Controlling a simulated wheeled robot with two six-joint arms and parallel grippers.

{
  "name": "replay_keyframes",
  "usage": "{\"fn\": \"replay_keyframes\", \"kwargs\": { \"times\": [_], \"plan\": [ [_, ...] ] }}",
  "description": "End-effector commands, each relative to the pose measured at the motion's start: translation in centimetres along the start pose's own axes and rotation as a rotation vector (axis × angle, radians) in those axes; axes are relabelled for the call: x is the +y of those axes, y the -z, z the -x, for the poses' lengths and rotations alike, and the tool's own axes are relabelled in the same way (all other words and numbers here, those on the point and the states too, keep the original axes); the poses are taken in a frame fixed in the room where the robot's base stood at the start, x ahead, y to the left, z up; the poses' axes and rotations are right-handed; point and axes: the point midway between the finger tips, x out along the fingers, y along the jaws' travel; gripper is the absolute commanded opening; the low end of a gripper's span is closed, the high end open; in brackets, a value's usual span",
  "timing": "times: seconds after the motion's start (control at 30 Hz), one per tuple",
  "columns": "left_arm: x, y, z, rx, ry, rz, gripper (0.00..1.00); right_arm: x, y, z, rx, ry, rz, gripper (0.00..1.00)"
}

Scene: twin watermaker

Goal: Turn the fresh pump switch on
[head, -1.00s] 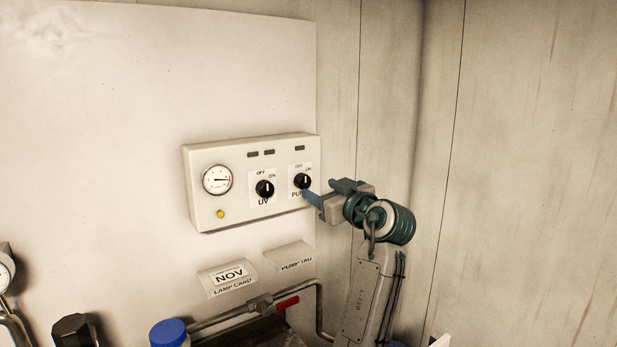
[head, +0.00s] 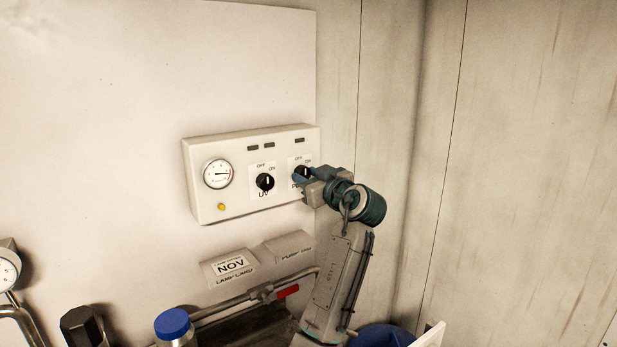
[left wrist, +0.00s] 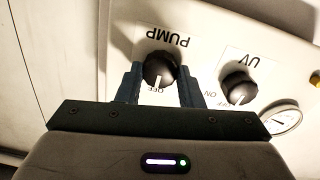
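The black PUMP knob (head: 304,172) is on the right of a cream control box (head: 238,195) on the wall. It also shows in the left wrist view (left wrist: 160,68), upside down, with its white mark toward the OFF label. My left gripper (head: 302,181) is at this knob. In the left wrist view its two fingers (left wrist: 160,80) stand on either side of the knob and look open. Whether they touch it is hard to tell. The gripper hides part of the PUMP label in the head view. My right gripper is not in view.
A black UV knob (head: 265,182) sits left of the PUMP knob, with a gauge (head: 217,174) and yellow button (head: 222,207) further left. Below are a NOV lamp card (head: 231,266), a pump card (head: 288,247), a red-handled pipe valve (head: 287,291) and a blue cap (head: 172,323).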

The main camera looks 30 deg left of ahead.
Motion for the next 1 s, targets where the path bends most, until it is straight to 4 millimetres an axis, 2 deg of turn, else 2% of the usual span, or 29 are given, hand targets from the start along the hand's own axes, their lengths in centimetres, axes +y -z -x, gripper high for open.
{"fn": "replay_keyframes", "kwargs": {
  "times": [0.27,0.47,1.0],
  "plan": [
    [0.01,0.0,0.02,-0.001,0.0,-0.024,0.11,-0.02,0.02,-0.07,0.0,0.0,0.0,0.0],
    [0.03,-0.02,0.01,-0.003,0.0,-0.112,0.11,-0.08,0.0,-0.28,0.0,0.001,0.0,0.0],
    [0.15,0.19,0.01,-0.017,0.002,-0.593,0.11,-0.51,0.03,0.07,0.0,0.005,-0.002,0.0]
  ]
}}
